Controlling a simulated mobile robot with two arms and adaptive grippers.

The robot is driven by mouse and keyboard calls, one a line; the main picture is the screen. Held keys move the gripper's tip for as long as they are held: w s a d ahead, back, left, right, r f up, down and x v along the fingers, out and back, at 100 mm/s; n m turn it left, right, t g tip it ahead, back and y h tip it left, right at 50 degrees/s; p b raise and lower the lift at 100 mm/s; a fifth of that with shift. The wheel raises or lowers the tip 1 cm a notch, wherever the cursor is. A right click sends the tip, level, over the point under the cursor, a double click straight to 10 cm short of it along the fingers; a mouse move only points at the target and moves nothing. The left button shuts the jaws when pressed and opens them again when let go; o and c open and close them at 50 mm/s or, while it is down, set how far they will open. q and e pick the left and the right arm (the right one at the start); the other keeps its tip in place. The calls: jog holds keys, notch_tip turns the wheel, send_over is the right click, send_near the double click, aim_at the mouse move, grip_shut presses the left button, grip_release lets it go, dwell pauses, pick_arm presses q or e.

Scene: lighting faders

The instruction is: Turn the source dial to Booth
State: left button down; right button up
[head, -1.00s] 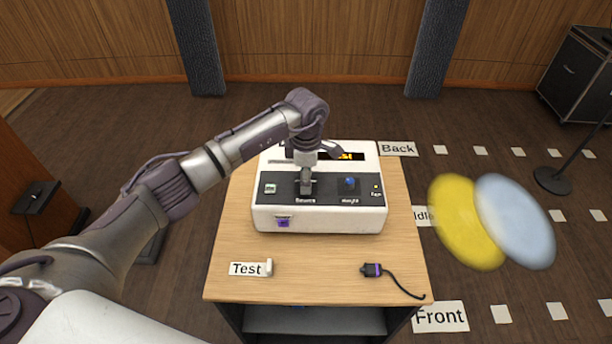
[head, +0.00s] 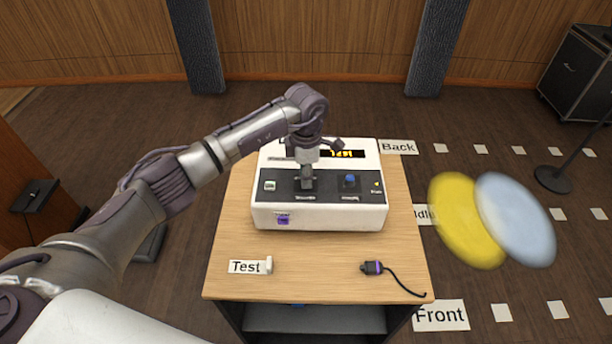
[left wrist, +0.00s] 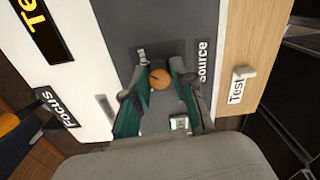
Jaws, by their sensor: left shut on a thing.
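The white console box (head: 320,216) stands on the wooden table, with a dark control strip and a lit display (head: 345,154) whose text is hard to read. My left gripper (head: 307,184) points down onto the strip above the Source label. In the left wrist view, the orange source dial (left wrist: 160,78) sits between the gripper's green-lined fingers (left wrist: 158,92), which are shut on it. The Source label (left wrist: 203,62) lies beside it. In the head view the dial is hidden by my gripper. My right gripper is not in view.
A blue knob (head: 350,180) is right of my gripper. A Test sign (head: 247,267) and a purple plug with a cable (head: 373,268) lie on the table front (head: 318,280). Blurred yellow (head: 462,222) and pale blue discs (head: 518,222) show at right, past the table.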

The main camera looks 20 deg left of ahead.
pick_arm(q)
jog(key=n+b, duration=0.1)
jog(key=n, duration=0.2)
jog(key=shift+f+b, duration=0.1)
jog(key=shift+b, duration=0.2)
jog(key=n+b, duration=0.1)
jog(key=n, duration=0.4)
jog(key=shift+b, duration=0.3)
jog(key=n+b, duration=0.1)
jog(key=n, duration=0.3)
jog(key=shift+n+b, duration=0.35)
jog(key=shift+n, duration=1.75)
jog(key=shift+w, duration=0.1)
jog(key=c, duration=0.9)
grip_release()
jog(key=shift+c, duration=0.2)
notch_tip(320, 180, up, 12)
